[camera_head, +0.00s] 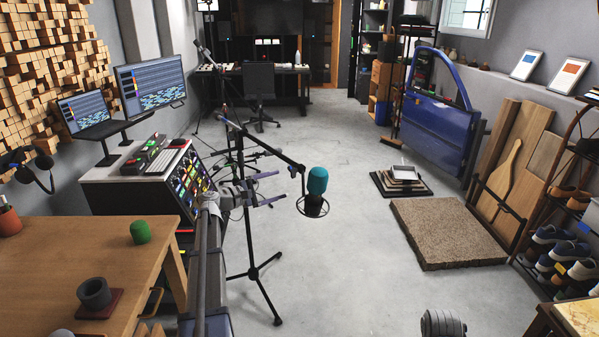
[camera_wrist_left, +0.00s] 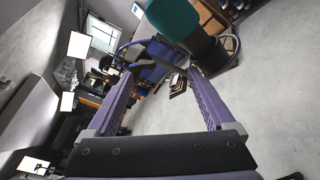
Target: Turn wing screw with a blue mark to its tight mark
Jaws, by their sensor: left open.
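A black microphone stand (camera_head: 260,265) on a tripod base stands at the middle of the room. Its boom slopes down to a teal microphone (camera_head: 318,181), which shows large at the top of the left wrist view (camera_wrist_left: 173,18). A small dark joint (camera_head: 297,170) sits at the boom's end beside the microphone. I cannot make out a wing screw with a blue mark or a tight mark for certain. My left gripper (camera_head: 282,188) is open and points right toward the microphone. Its purple fingers show in the left wrist view (camera_wrist_left: 165,88) with nothing clearly held between them. My right gripper is not in view.
A wooden table (camera_head: 65,265) with a green cylinder and a dark cup is at the front left. A mixing desk (camera_head: 185,185) with screens stands behind it. A blue car door (camera_head: 440,125) leans at the back right. A brown mat (camera_head: 447,232) lies on the floor.

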